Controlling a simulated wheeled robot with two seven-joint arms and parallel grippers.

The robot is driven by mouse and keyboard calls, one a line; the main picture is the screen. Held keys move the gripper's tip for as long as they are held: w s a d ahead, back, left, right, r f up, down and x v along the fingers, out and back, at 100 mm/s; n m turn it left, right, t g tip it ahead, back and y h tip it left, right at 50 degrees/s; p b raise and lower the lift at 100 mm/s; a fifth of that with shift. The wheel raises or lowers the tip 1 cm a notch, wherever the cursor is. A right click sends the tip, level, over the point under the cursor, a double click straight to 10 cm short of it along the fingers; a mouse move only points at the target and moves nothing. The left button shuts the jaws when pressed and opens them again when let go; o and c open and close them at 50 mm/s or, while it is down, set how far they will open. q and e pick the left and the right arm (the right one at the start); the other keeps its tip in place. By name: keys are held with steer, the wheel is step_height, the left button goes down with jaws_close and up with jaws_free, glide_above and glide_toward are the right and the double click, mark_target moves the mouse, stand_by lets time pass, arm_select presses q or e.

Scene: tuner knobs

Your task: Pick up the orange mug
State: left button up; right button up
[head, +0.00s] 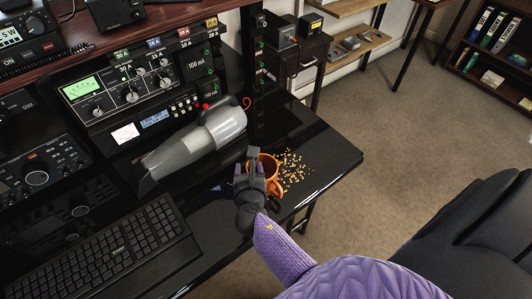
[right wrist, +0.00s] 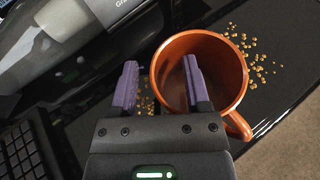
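The orange mug (head: 274,184) stands upright on the black desk near its right edge, partly hidden behind my right gripper in the head view. It also shows in the right wrist view (right wrist: 226,72), its open top facing the camera and its handle at the lower right. My right gripper (head: 254,158) is at the mug's left side. In the right wrist view my right gripper (right wrist: 161,80) has its two purple fingers apart, one left of the mug and one over or inside its opening, with the left rim between them. Contact cannot be told. My left gripper is not in view.
A grey handheld vacuum (head: 195,145) lies just left of the mug. Crumbs (head: 292,168) are scattered right of it. A keyboard (head: 105,250) and radio equipment (head: 145,85) fill the left. A dark chair (head: 480,230) stands at the right. Some desk beyond the crumbs is clear.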

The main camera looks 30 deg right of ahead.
jaws_close()
steer(key=shift+f, duration=0.1)
stand_by(1.2)
